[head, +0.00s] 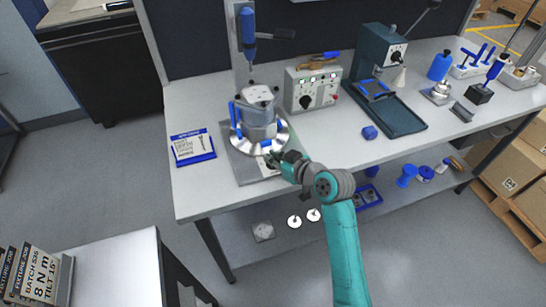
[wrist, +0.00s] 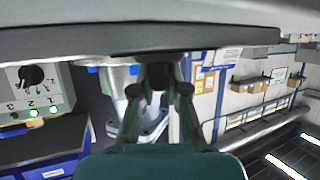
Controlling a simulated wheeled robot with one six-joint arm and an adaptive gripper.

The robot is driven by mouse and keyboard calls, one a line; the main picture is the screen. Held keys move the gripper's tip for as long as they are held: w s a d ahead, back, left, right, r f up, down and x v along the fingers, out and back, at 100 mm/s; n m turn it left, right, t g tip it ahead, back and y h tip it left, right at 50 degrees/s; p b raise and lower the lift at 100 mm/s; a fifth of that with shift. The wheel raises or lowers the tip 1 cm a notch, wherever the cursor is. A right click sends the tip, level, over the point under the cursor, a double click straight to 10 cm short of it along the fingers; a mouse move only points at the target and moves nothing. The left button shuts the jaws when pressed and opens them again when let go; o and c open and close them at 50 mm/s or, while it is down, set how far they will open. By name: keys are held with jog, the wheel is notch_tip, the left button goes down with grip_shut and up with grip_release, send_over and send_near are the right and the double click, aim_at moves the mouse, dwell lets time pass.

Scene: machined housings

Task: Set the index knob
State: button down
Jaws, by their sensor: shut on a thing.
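A round indexing fixture (head: 283,135) with a bright metal disc rim stands on a grey base plate (head: 238,165) in the head view. A grey machined housing (head: 260,112) with blue clamps sits on top of it. My gripper (head: 273,160) is at the fixture's front edge, low beside the disc. In the wrist view my gripper (wrist: 160,82) has its fingers close together just under the wide grey edge, shut on a small dark part there. That part is where the index knob would be; fingers hide most of it, and its setting cannot be read.
A control box (head: 318,88) with a black dial and lit lamps stands behind right; it shows inverted in the wrist view (wrist: 35,85). A blue-edged instruction card (head: 192,147) lies left. The front bench is clear.

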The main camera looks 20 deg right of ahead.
jog(key=m+t+h, duration=0.1)
jog(key=m+h, duration=0.3)
jog(key=shift+a+h, duration=0.15)
jog(key=shift+h, duration=0.25)
jog(key=shift+m+g+h, duration=0.5)
jog(key=shift+m+h, duration=1.7)
jog(key=shift+h, duration=0.2)
jog(key=shift+m+h, duration=0.3)
jog(key=c, duration=1.2)
grip_release()
jog(key=v, duration=1.2)
